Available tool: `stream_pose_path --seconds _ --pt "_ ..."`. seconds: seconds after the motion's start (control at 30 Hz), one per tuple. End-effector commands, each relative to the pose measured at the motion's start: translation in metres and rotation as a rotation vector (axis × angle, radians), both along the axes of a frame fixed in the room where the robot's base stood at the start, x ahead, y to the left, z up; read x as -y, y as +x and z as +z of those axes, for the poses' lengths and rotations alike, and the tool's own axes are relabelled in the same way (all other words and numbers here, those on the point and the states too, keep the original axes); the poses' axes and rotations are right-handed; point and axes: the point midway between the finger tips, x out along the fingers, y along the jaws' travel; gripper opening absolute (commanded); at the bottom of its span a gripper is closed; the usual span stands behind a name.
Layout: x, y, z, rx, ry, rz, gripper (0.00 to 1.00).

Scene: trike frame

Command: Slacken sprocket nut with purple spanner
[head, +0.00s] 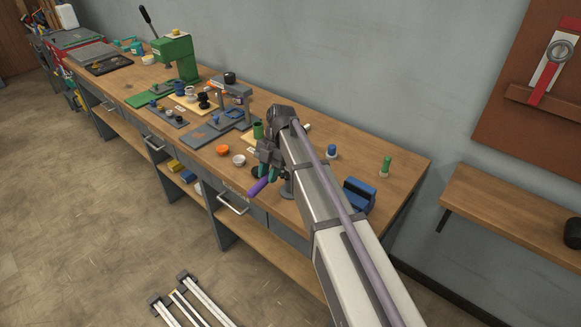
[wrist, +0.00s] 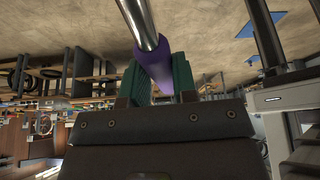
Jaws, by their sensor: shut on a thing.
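In the wrist view, the green fingers of my gripper (wrist: 157,82) are shut on the spanner's purple grip (wrist: 157,64). A bright metal shaft (wrist: 139,22) runs from the grip out of the top of the picture. The spanner's working end is out of the wrist view and cannot be made out in the head view. I cannot pick out the sprocket nut in either view.
A shelf (head: 510,215) stands at the right.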

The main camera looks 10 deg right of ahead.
Motion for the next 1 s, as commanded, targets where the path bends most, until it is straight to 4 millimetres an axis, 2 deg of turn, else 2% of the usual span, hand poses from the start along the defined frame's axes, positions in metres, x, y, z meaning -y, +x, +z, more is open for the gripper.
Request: stream_pose_path --seconds 0.43,1.0 --pt "0.000 0.000 0.040 0.000 0.000 0.000 0.00" --pt "0.000 0.000 0.040 0.000 0.000 0.000 0.00"
